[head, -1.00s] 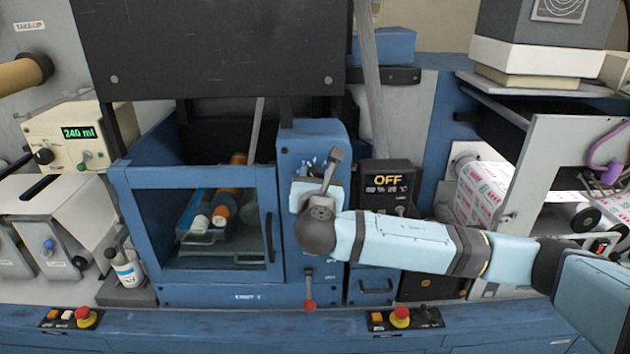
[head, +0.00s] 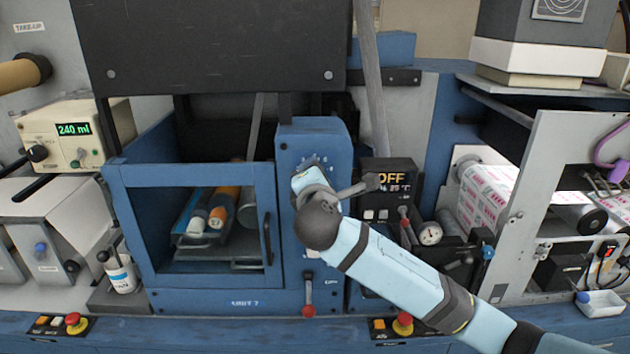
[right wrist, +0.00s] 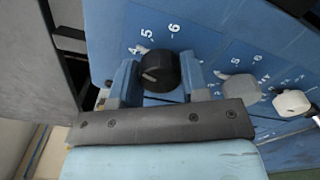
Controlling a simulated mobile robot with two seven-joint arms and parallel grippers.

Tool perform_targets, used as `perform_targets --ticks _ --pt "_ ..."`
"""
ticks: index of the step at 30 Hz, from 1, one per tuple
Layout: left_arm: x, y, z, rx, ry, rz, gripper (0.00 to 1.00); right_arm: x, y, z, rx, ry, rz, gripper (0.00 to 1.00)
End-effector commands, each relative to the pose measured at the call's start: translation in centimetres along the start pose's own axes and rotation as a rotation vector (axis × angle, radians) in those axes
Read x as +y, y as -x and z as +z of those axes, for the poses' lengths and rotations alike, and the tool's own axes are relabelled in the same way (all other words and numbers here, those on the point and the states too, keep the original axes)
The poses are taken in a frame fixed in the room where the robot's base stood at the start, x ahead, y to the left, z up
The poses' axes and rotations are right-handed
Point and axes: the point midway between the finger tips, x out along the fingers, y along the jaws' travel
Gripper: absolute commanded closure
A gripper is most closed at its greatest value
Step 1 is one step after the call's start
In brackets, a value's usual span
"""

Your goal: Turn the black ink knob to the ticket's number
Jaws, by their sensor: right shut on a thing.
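The black ink knob (right wrist: 160,71) is on a blue panel with white numbers around it, of which 4, 5 and 6 show in the right wrist view. My right gripper (right wrist: 157,80) has one finger on each side of the knob and is shut on it. A small pale mark shows on the knob face; I cannot tell which number it points to. In the head view the right gripper (head: 306,178) is at the upper blue panel (head: 312,137), and my wrist hides the knob. No ticket is readable. My left gripper is not in view.
A grey knob (right wrist: 239,87) and a white knob (right wrist: 292,103) sit to the right on the same panel. A black box reading OFF (head: 389,176) stands right of my wrist. A blue windowed door (head: 193,283) is to the left.

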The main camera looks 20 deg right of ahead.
Motion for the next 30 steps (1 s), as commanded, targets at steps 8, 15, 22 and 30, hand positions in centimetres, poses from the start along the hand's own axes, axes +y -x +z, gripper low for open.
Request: perform_targets --ticks 8,15,22,30 --pt "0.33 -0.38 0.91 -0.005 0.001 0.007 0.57 -0.19 0.02 -0.10 0.000 -0.205 -0.002 0.82" --pt "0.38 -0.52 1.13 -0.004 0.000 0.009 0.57 -0.14 0.01 -0.06 0.000 -0.308 -0.001 0.82" --pt "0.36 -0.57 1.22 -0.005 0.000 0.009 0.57 -0.10 0.00 -0.04 0.000 -0.347 -0.001 0.82" --pt "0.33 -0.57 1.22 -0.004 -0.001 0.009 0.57 -0.08 0.00 -0.03 0.000 -0.351 -0.001 0.82"
